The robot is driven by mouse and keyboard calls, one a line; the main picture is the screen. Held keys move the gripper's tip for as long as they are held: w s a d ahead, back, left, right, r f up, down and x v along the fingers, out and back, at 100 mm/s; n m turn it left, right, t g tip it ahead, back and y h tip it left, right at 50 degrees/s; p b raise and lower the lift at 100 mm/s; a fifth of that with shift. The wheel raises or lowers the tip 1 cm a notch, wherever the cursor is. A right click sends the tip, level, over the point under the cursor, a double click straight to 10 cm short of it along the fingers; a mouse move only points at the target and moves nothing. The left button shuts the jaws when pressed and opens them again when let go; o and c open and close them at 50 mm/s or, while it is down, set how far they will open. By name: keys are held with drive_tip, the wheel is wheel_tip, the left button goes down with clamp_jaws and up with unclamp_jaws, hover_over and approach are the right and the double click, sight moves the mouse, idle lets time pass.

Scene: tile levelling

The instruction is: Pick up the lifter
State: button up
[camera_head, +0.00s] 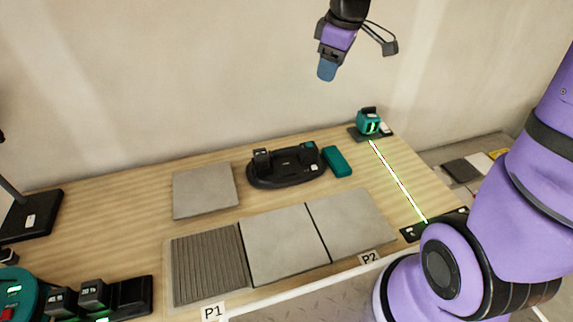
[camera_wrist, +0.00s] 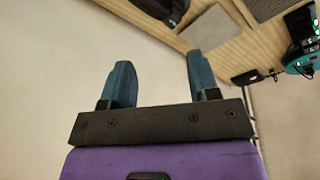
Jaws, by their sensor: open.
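The lifter appears to be the black oval device (camera_head: 287,165) with a raised handle, lying on the wooden table near the wall in the head view. In the wrist view only part of a dark body (camera_wrist: 165,8) shows at the top edge, probably the lifter. My gripper (camera_head: 326,72) hangs well above the table, above and slightly right of the lifter, touching nothing. In the wrist view its two blue fingers stand wide apart (camera_wrist: 160,70), with nothing between them.
A teal block (camera_head: 337,161) lies close to the lifter's right. A loose grey tile (camera_head: 205,190) lies left. Two tiles (camera_head: 285,242) and a ridged bed (camera_head: 208,267) are in front. A teal laser unit (camera_head: 368,122) casts a line at right. Black-and-teal equipment (camera_head: 130,295) stands front left.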

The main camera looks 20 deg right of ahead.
drive_tip(key=w+f+n+g+y, duration=0.15)
drive_tip(key=w+f+n, duration=0.25)
drive_tip(key=w+f, duration=0.65)
drive_tip(key=n+y, duration=0.2)
drive_tip(key=n, duration=0.2)
approach(289, 148)
drive_tip(key=shift+w+a+f+g, duration=0.25)
drive_tip(key=shift+a+f+g, duration=0.05)
drive_tip(key=shift+f+g, duration=0.05)
drive_tip(key=shift+x, duration=5.6)
drive_tip(key=shift+f, duration=0.3)
drive_tip(key=shift+c, duration=0.4)
clamp_jaws()
